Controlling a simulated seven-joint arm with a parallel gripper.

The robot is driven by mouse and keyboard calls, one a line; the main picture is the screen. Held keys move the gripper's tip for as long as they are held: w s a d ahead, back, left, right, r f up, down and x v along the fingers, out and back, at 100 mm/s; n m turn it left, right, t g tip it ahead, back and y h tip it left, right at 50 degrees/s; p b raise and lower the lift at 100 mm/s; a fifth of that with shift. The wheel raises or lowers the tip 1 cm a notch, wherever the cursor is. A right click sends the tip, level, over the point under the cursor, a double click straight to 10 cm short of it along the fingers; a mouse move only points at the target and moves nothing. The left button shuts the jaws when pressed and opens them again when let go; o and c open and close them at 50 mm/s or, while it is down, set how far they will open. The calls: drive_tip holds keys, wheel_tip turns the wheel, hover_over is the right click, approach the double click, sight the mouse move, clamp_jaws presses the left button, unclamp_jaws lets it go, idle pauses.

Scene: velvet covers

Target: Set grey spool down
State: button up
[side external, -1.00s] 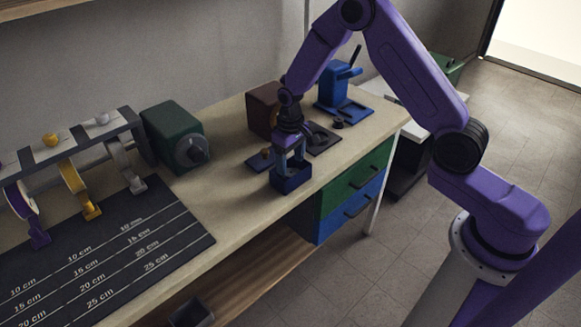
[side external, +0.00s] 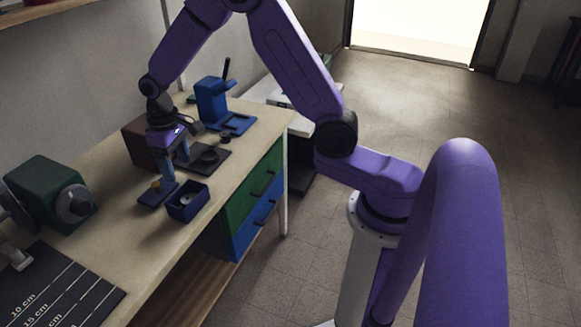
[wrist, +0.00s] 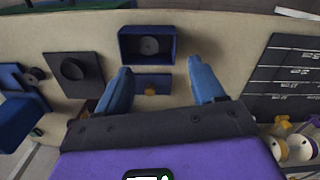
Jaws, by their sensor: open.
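A grey spool (wrist: 149,45) lies inside a small open dark blue box (wrist: 123,48). The spool also shows in the side external view (side external: 187,200), within the walls of the box on the table. My gripper (wrist: 161,75) has its two blue fingers spread wide, with nothing between them. In the side external view my gripper (side external: 172,172) is just behind the box, towards the wall, apart from the spool. A small blue pad with a yellow piece (wrist: 150,89) shows beyond and between the fingers.
A dark plate with a round black part (side external: 209,158) and a blue stand (side external: 213,105) are farther back. A green block with a grey knob (side external: 50,190) stands at the left. The marked black mat (side external: 60,290) lies nearer the front.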

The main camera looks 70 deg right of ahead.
drive_tip(key=s+r+n, duration=0.4)
drive_tip(key=s+n, duration=0.1)
drive_tip(key=s, duration=1.1)
drive_tip(key=s+r+n, duration=0.4)
drive_tip(key=s+n, duration=0.1)
drive_tip(key=s, duration=1.1)
drive_tip(key=shift+s, duration=0.2)
